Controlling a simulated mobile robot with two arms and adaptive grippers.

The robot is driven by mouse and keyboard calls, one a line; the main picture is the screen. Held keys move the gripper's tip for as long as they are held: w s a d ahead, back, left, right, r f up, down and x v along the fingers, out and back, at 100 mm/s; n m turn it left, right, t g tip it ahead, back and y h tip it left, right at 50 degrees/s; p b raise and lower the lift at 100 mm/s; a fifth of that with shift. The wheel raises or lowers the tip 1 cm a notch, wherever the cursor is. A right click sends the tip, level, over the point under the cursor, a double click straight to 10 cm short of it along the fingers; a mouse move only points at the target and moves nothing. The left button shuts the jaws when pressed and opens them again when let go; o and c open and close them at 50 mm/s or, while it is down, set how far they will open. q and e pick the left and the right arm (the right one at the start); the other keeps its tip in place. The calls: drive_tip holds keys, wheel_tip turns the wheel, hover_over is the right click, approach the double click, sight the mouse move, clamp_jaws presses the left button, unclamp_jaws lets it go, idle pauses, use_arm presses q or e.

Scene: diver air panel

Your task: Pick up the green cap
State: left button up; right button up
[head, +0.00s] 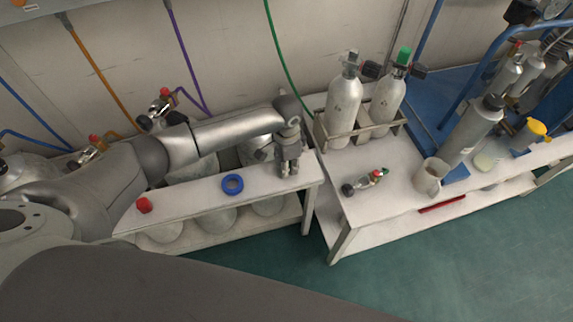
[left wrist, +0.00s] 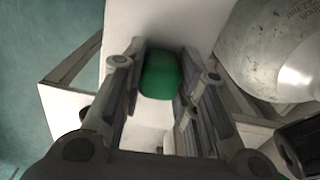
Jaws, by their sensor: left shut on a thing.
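The green cap (left wrist: 161,75) sits between the two fingers of my left gripper (left wrist: 160,88) in the left wrist view. The fingers are shut on its sides. In the head view my left gripper (head: 289,172) points down at the right end of the narrow white bench (head: 200,201). The cap is hidden by the fingers there, and I cannot tell whether it touches the bench top. My right gripper is not in view.
On the right-hand bench (head: 375,226) stand a rack (head: 337,137) of two cylinders, a small valve fitting (head: 365,183) and a beaker (head: 431,177).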

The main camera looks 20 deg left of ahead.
use_arm(q)
drive_tip(key=shift+r, duration=0.1)
drive_tip(key=shift+r, duration=0.65)
drive_tip(key=s+d+r+p, duration=0.2)
drive_tip(key=s+d+r, duration=0.7)
drive_tip(key=s+r, duration=0.1)
drive_tip(key=shift+d+r, duration=0.4)
drive_tip(key=shift+r, duration=0.35)
drive_tip(key=shift+r, duration=0.1)
